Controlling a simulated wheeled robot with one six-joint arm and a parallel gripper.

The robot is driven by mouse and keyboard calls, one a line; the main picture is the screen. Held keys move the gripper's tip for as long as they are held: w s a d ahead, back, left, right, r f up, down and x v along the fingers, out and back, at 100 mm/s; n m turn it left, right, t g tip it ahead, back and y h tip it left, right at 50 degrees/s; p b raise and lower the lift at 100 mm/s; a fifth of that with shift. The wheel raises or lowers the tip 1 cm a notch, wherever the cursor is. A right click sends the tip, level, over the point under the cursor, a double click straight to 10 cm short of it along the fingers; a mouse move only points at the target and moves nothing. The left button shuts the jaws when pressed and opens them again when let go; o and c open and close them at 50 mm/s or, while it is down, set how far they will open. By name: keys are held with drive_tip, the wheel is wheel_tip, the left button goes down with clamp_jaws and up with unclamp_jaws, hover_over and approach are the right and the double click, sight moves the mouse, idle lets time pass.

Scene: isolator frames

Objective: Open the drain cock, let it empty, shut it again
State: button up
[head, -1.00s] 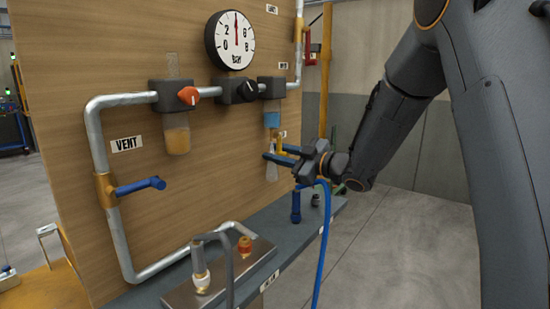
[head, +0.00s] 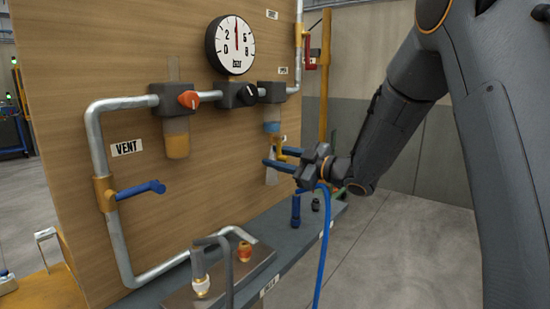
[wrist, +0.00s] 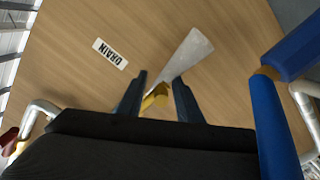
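The drain cock has a yellow handle (head: 290,152) under the right-hand bowl, and the handle also shows in the wrist view (wrist: 155,98). My gripper (head: 271,156) reaches in from the right. Its two blue fingers stand apart, one on each side of the handle, with gaps visible in the wrist view (wrist: 160,80). A pale cone of fluid (wrist: 190,58) comes from the cock, and it also shows below it in the head view (head: 272,176). The bowl holds a shallow band of blue liquid (head: 272,127). A DRAIN label (wrist: 109,54) is on the board.
A gauge (head: 231,45) reads near the middle. A left bowl (head: 177,139) and a blue-handled VENT valve (head: 140,190) are to the left. A bench shelf (head: 290,240) with fittings and a blue hose (head: 324,240) lies below. Open floor is at right.

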drive_tip(key=v, duration=0.7)
drive_tip(key=shift+s+b, duration=0.15)
drive_tip(key=shift+b, duration=0.15)
drive_tip(key=shift+d, duration=0.1)
drive_tip(key=d+f+m+t+h+p, duration=0.2)
drive_tip(key=d+f+m+h, duration=0.45)
drive_tip(key=h, duration=0.25)
drive_tip(key=s+d+f+m+g+h+p, duration=0.1)
drive_tip(key=s+d+f+m+g+h, duration=0.4)
drive_tip(key=s, duration=0.4)
drive_tip(key=s+f+m+g+p, duration=0.1)
drive_tip(key=s+f+m+g, duration=0.2)
drive_tip(key=s, duration=0.9)
drive_tip(key=s+f+m+g+p, duration=0.1)
drive_tip(key=s+f+m+g, duration=0.2)
drive_tip(key=s, duration=1)
drive_tip(key=shift+g, duration=1)
drive_tip(key=shift+d, duration=0.1)
